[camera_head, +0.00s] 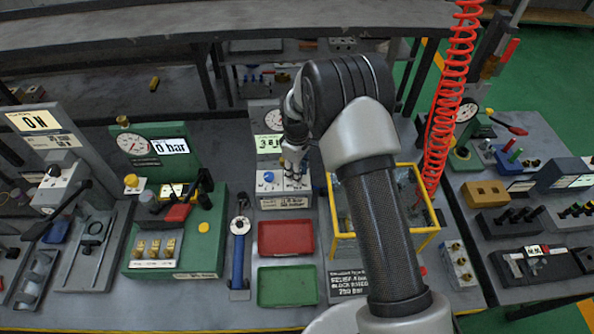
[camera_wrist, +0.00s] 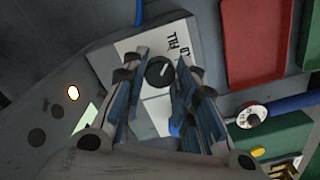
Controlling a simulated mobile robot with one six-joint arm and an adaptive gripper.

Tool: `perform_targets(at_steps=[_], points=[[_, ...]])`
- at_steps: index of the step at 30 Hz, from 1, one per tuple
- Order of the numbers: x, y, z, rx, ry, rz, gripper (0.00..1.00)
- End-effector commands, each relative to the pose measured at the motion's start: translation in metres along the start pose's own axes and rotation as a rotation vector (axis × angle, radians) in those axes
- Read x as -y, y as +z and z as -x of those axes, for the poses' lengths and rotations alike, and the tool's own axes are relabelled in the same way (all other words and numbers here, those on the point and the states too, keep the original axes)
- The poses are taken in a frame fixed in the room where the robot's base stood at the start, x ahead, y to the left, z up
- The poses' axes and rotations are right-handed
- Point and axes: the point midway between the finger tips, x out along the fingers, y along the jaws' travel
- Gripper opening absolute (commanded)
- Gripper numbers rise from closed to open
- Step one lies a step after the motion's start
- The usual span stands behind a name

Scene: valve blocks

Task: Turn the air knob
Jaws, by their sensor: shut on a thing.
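A black round knob (camera_wrist: 159,71) with a white pointer line sits on a pale panel (camera_wrist: 150,40) in the wrist view. Lettering beside it seems to read "FILL". No label naming it as the air knob is readable. My gripper (camera_wrist: 160,60) has its fingers on both sides of the knob and is shut on it. In the head view my gripper (camera_head: 292,169) points down onto a small pale block (camera_head: 285,201), hiding the black knob. A blue knob (camera_head: 268,177) stands to its left. A gauge and a partly hidden display (camera_head: 269,143) are behind.
A red tray (camera_head: 286,252) and a green tray (camera_head: 287,299) lie in front of the block. A blue-handled tool (camera_head: 239,250) lies to the left. A yellow frame (camera_head: 335,225) and a red coiled hose (camera_head: 446,110) stand to the right. A green station (camera_head: 210,245) is further left.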

Motion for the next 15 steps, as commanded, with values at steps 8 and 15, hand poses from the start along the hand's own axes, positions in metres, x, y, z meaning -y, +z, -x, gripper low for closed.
perform_targets(at_steps=[8, 15], points=[[-0.0002, -0.0003, 0.0004, -0.001, 0.001, 0.012, 0.03], [-0.0002, -0.0003, 0.0004, 0.0, 0.001, 0.011, 0.31]])
